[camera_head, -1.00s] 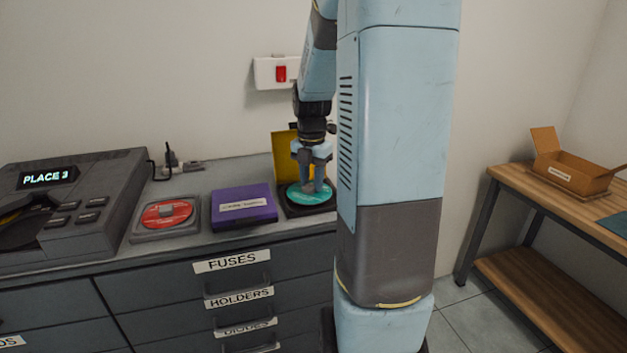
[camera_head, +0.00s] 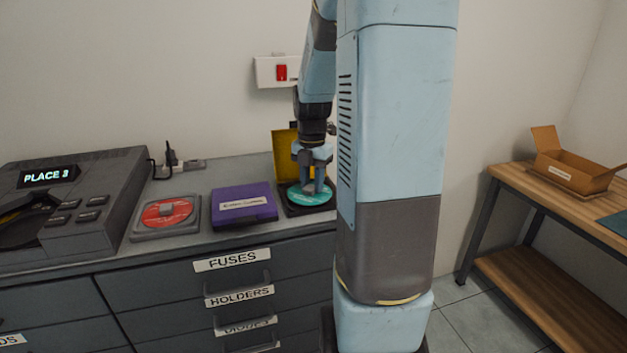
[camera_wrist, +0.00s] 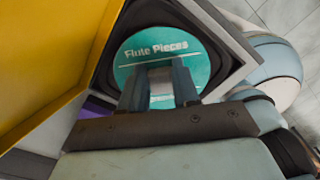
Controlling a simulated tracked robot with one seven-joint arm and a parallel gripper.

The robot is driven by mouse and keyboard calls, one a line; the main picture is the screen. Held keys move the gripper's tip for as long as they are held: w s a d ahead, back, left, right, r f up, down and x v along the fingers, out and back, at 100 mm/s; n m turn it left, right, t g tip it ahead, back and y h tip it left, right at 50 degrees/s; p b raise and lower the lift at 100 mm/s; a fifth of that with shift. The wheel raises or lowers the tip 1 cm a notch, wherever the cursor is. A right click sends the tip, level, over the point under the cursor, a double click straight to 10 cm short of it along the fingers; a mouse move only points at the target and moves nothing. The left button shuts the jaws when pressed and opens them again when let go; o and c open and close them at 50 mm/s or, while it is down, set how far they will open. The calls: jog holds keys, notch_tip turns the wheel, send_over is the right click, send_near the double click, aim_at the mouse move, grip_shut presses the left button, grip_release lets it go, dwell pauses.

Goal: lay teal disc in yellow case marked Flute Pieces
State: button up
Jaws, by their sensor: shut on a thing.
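The teal disc (camera_head: 309,195) lies over the dark tray of the open yellow case, and the words "Flute Pieces" are readable on the disc (camera_wrist: 150,52) in the wrist view. The case's yellow lid (camera_head: 284,152) stands up behind; it fills the left of the wrist view (camera_wrist: 45,60). The dark tray (camera_wrist: 226,45) surrounds the disc. My gripper (camera_head: 314,190) points down with its fingers shut on the middle of the disc. The fingers also show in the wrist view (camera_wrist: 160,88). I cannot tell whether the disc is fully seated.
A purple case (camera_head: 243,204) lies shut left of the yellow one. Further left are a grey case with a red disc (camera_head: 167,213) and a dark player (camera_head: 75,210) displaying "PLACE 3". A wall switch (camera_head: 281,72) is above. A wooden table (camera_head: 560,205) with an open carton (camera_head: 572,175) stands right.

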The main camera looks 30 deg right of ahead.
jog(key=shift+f, duration=0.15)
jog(key=o, duration=1.1)
notch_tip(320, 180, up, 14)
jog(key=shift+f, duration=0.15)
dwell(0.4)
notch_tip(320, 180, up, 7)
dwell(0.9)
dwell(0.8)
